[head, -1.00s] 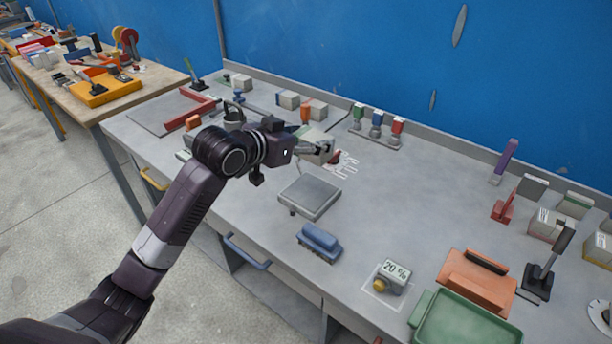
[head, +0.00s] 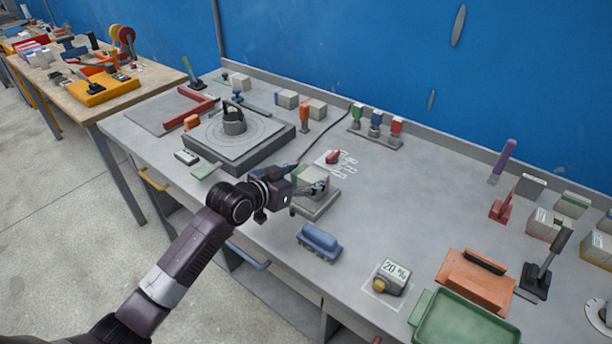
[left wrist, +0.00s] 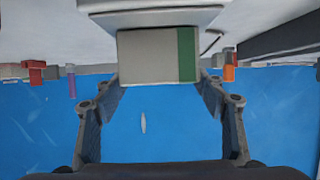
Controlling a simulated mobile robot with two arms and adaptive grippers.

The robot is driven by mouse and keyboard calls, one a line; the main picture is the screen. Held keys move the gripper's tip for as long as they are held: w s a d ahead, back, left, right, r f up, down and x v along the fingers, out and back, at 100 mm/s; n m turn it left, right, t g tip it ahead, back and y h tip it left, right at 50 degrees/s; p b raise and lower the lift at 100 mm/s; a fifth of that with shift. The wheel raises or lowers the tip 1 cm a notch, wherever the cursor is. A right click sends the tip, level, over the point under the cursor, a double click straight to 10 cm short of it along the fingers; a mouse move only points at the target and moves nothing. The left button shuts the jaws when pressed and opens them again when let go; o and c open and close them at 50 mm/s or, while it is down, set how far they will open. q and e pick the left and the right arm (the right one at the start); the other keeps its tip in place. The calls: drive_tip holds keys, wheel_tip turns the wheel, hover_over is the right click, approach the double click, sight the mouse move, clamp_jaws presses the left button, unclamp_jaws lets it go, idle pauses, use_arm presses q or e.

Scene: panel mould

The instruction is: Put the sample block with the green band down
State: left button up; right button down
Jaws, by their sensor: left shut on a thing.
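The sample block is pale grey with a green band near one edge, and shows in the left wrist view (left wrist: 150,57). My left gripper (head: 318,186) is shut on this block (head: 308,178), with one finger on either side. The block is upright over the small grey square plate (head: 318,208), which also shows in the left wrist view (left wrist: 150,19). Block and plate look very close; I cannot tell whether they touch. The gripper covers part of the block and plate in the head view. My right gripper is not in view.
A blue-topped brush (head: 319,240) lies just in front of the plate. A round-dialled grey stand (head: 240,150) is behind left, and a red-knobbed part (head: 333,157) lies behind. A "20 %" display (head: 392,277) stands front right. The bench middle right is clear.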

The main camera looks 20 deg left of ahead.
use_arm(q)
drive_tip(key=shift+f, duration=0.1)
drive_tip(key=o, duration=1.4)
drive_tip(key=shift+o, duration=0.2)
drive_tip(key=b+v, duration=0.1)
drive_tip(key=v, duration=1.1)
drive_tip(key=shift+r, duration=0.2)
